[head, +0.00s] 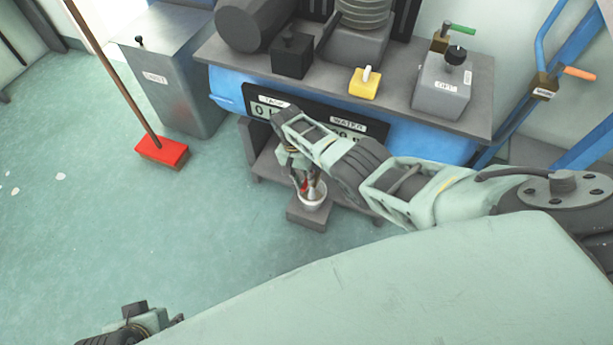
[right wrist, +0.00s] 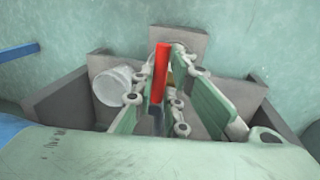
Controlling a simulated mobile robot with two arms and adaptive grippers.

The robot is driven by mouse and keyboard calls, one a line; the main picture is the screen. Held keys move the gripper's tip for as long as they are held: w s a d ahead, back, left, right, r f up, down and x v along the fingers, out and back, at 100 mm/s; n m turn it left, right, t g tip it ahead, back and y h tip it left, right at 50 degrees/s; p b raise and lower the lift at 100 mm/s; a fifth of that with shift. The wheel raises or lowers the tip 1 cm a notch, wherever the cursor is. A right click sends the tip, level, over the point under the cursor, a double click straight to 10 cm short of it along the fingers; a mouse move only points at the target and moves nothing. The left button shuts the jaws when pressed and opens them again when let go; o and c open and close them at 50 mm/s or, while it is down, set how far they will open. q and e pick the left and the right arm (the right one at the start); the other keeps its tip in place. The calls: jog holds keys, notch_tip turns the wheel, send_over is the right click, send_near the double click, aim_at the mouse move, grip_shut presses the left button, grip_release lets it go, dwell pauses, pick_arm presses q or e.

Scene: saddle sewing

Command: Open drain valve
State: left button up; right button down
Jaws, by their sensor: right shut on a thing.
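The drain valve shows as a red handle (right wrist: 160,75) in the right wrist view, standing up between the fingers of my right gripper (right wrist: 168,90). The gripper is shut on this handle. In the head view my right gripper (head: 304,186) reaches down in front of the blue tank (head: 425,138), and a little red shows between its fingers. The valve's body is mostly hidden by the fingers. A white cup (head: 312,196) is beside the gripper, and it also shows in the right wrist view (right wrist: 112,86). My left gripper (head: 135,325) is at the bottom left, partly cut off; its jaws are unclear.
The cup stands on a grey block (head: 308,216) by the tank's foot. A display panel (head: 264,108) is on the tank front, partly behind my right arm. A red broom (head: 162,152) and a metal cabinet (head: 181,83) stand at the left.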

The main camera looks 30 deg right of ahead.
jog(key=shift+w+d+r, duration=0.1)
jog(key=shift+d, duration=0.1)
jog(key=c, duration=1.8)
grip_release()
jog(key=shift+o, duration=0.2)
jog(key=shift+a, duration=0.1)
notch_tip(320, 180, up, 12)
jog(key=w+a, duration=0.1)
jog(key=shift+w+a, duration=0.25)
jog(key=shift+w, duration=0.1)
jog(key=shift+f, duration=0.25)
